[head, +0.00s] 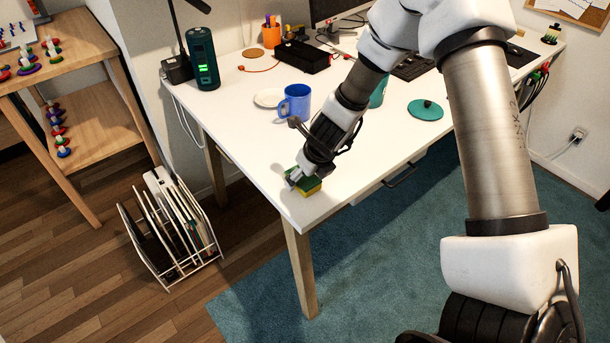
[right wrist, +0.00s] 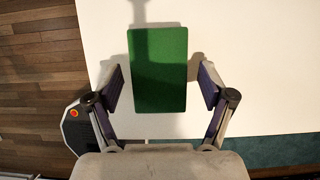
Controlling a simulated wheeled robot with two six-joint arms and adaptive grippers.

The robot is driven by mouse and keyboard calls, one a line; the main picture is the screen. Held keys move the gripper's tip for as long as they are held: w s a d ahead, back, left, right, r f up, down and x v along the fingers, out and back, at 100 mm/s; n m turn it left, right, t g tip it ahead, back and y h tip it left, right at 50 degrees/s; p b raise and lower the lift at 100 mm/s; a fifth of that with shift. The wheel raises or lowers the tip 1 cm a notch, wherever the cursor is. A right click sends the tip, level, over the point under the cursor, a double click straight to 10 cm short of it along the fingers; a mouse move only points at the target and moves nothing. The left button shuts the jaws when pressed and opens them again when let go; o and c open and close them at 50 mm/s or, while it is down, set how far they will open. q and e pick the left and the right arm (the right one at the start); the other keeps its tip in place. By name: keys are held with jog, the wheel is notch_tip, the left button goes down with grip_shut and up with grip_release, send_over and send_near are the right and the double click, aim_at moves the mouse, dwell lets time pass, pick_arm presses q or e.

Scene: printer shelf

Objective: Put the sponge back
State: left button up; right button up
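The sponge (head: 309,184), green on top and yellow below, lies on the white desk (head: 240,130) close to its front corner. My right gripper (head: 294,179) is at the sponge in the head view. In the right wrist view my right gripper (right wrist: 160,90) is open, with one finger on each side of the sponge and a gap on both sides. My left gripper is not in view.
A blue mug (head: 296,103) stands behind the gripper, near a white saucer (head: 269,98). A teal lid (head: 425,110) lies to the right. A dark green speaker-like cylinder (head: 202,58) stands at the desk's left edge. A file rack (head: 172,230) is on the floor.

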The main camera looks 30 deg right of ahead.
jog(key=shift+r, duration=0.25)
jog(key=p+v, duration=0.7)
jog(key=v, duration=0.5)
jog(key=shift+p, duration=0.3)
jog(key=shift+f, duration=0.1)
